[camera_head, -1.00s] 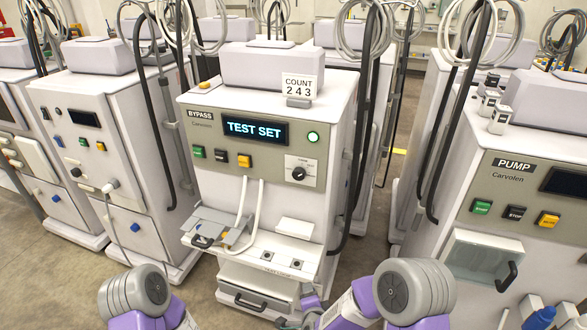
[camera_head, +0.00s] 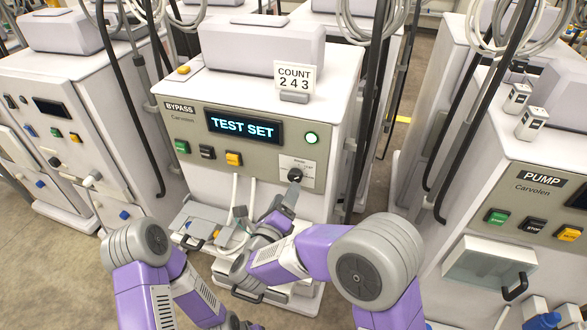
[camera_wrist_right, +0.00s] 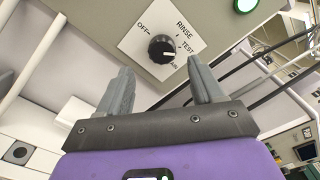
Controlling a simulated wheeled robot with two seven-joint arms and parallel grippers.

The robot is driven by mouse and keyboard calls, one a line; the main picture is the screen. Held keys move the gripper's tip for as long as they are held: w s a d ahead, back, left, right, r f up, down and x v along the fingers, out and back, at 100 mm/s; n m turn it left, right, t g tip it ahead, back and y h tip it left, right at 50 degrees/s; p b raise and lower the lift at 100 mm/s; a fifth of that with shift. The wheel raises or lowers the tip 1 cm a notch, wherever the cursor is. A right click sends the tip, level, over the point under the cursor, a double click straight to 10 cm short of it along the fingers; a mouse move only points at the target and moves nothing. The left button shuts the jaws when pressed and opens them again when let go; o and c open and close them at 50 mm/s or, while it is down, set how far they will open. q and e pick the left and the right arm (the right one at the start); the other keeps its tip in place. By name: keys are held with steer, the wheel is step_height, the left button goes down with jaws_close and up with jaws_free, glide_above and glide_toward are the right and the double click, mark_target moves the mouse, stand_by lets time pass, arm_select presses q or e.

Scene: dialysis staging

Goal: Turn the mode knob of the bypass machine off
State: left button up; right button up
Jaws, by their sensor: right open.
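The bypass machine (camera_head: 170,125) stands in the middle of the head view, its display (camera_head: 242,126) reading TEST SET. Its black mode knob (camera_head: 296,175) sits on a white plate at the right of the panel. In the right wrist view the knob (camera_wrist_right: 161,49) has a white mark on its right side, away from OFF and near TEST. My right gripper (camera_head: 267,202) is open just below the knob. In the wrist view its two fingers (camera_wrist_right: 162,82) are spread, empty, with the knob ahead of the gap and apart from them.
A count card (camera_head: 294,78) stands on the machine top. A green lit button (camera_head: 311,138) is above the knob. Green, black and yellow buttons (camera_head: 207,152) are to the left. A grey tray (camera_head: 195,220) and pale tubes hang below. The pump machine (camera_head: 530,200) stands at right.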

mark_target(295, 176)
steer(key=x, duration=0.6)
steer(key=shift+d, duration=0.15)
steer(key=shift+w+r, duration=0.1)
steer(key=shift+c, duration=0.5)
steer(key=c, duration=1)
